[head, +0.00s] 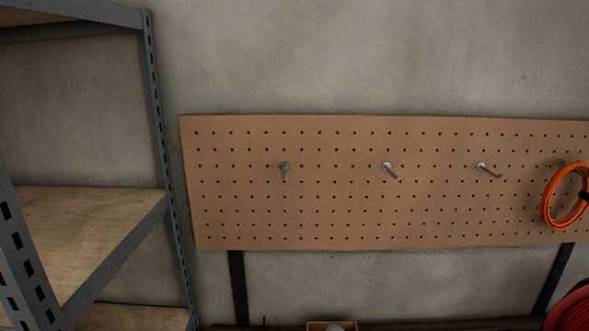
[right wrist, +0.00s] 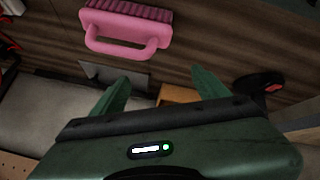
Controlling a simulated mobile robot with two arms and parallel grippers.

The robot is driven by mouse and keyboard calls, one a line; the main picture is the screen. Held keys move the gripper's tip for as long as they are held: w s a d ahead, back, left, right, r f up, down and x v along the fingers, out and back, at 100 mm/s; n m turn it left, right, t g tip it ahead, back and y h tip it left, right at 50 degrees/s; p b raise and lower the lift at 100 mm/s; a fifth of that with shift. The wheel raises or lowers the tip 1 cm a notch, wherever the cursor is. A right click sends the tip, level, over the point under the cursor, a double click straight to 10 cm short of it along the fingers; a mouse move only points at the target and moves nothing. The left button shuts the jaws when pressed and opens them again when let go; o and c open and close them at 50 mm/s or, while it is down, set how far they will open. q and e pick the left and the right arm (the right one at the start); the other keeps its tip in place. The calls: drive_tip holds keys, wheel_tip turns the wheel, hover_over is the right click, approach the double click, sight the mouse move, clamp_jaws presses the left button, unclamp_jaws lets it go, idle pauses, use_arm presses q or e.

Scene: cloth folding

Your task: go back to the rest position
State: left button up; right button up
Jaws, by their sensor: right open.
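My right gripper (right wrist: 160,84) shows in the right wrist view with its two green fingers spread apart. Nothing is between the fingers. A pink brush with a handle (right wrist: 122,28) lies on a dark wooden surface (right wrist: 215,45) beyond the fingers, and I see no contact between them. My left gripper is not in either view. Neither gripper shows in the head view. No cloth is recognisable in these frames.
In the head view, a pegboard (head: 330,190) with bare hooks and an orange coil (head: 565,196) hangs on the grey wall. A metal shelf (head: 85,235) stands at left. A red round item (head: 574,312) is at bottom right. A black and red object (right wrist: 262,84) is right of my fingers.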

drive_tip(key=s+f+m+g, duration=0.2)
drive_tip(key=s+f+g, duration=0.25)
drive_tip(key=s, duration=0.65)
wheel_tip(320, 180, down, 30)
drive_tip(key=s+g+b, duration=0.1)
drive_tip(key=b, duration=0.4)
drive_tip(key=s+d+f+b, duration=0.1)
drive_tip(key=s+f+b, duration=0.1)
drive_tip(key=s+f, duration=0.6)
drive_tip(key=s+d+f+g+b, duration=0.1)
drive_tip(key=s+d+f+b, duration=0.1)
drive_tip(key=s+f, duration=0.7)
wheel_tip(320, 180, down, 5)
drive_tip(key=shift+r+y+b, duration=0.2)
drive_tip(key=shift+y+b, duration=0.1)
drive_tip(key=shift+b, duration=0.2)
drive_tip(key=shift+a, duration=0.1)
